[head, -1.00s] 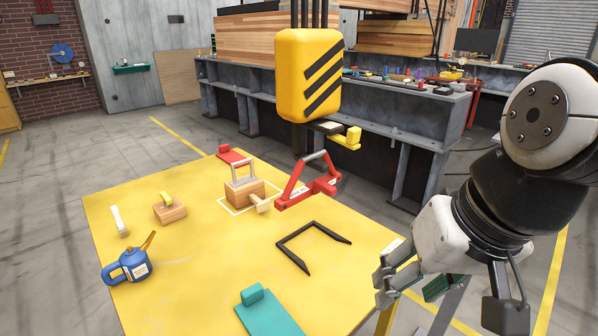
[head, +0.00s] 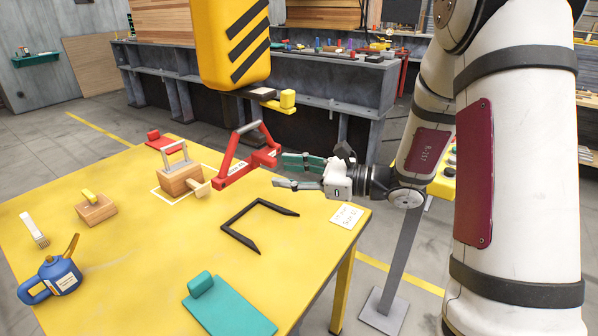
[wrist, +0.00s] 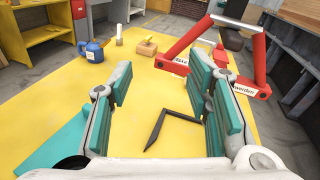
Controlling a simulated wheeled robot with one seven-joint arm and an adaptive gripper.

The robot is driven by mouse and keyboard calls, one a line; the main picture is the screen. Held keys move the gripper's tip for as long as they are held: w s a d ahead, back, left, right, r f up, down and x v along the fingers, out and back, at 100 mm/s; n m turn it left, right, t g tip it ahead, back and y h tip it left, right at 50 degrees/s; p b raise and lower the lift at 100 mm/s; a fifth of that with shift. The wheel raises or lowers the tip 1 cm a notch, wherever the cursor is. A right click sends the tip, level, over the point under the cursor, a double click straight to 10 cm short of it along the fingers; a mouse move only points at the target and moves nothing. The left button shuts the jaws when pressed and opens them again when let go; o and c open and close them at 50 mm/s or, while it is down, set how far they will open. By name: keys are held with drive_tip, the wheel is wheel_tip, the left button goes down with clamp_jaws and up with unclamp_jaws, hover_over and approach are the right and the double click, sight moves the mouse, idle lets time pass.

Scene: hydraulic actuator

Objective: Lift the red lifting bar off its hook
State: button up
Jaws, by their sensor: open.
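The red lifting bar (head: 229,166) is a red frame with a grey top handle. It hangs below the yellow hoist block (head: 226,40) with black stripes, near the dark hook (head: 257,94) with a yellow end. How the handle sits on the hook is unclear. My gripper (head: 284,172) is open and empty to the right of the bar, its teal-padded fingers pointing left at it. The fingers seem close to the bar's right end; contact cannot be told. In the wrist view the bar (wrist: 185,40) is at upper right, beyond the open fingers (wrist: 163,88).
On the yellow table (head: 130,240) stand a wooden block with a grey handle (head: 180,182), a black U-shaped frame (head: 240,238), a teal plate (head: 230,308), a blue oil can (head: 55,277), a brush (head: 34,230) and a small wooden block (head: 97,211). A grey bench (head: 330,95) runs behind.

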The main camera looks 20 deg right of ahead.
sight(273, 159)
drive_tip(key=w+d+f+m+t+h, duration=0.3)
drive_tip(key=w+d+f+m+t, duration=0.15)
drive_tip(key=d, duration=0.25)
drive_tip(key=shift+g, duration=0.25)
drive_tip(key=x, duration=1.3)
drive_tip(key=shift+a+r, duration=0.2)
drive_tip(key=shift+a, duration=0.3)
clamp_jaws()
drive_tip(key=shift+w, duration=0.1)
drive_tip(key=shift+r, duration=0.15)
